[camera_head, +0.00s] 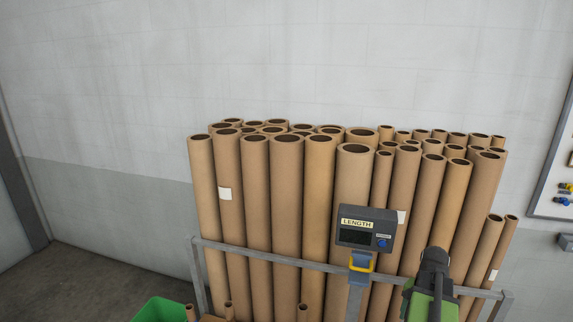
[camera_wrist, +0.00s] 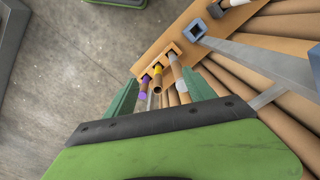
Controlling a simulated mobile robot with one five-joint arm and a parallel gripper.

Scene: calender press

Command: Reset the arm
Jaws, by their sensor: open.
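My gripper (camera_wrist: 160,90) shows in the wrist view with its two green fingers spread apart and nothing clasped between them. Beyond and between the fingers are narrow tube ends, one with a purple band (camera_wrist: 146,80) and one with a yellow band (camera_wrist: 156,71), at a tan board (camera_wrist: 150,58). I cannot tell the gap between the fingers and these tubes. In the head view, a green and black part of my arm is at the lower right, in front of the tube rack; the fingertips cannot be made out there.
Tall cardboard tubes (camera_head: 287,190) stand packed behind a grey rail (camera_head: 265,258) against the wall. A LENGTH display box (camera_head: 366,229) with a yellow handle below it is left of my arm. A green bin (camera_head: 160,311) is at the lower left. Open floor (camera_wrist: 55,75) shows left in the wrist view.

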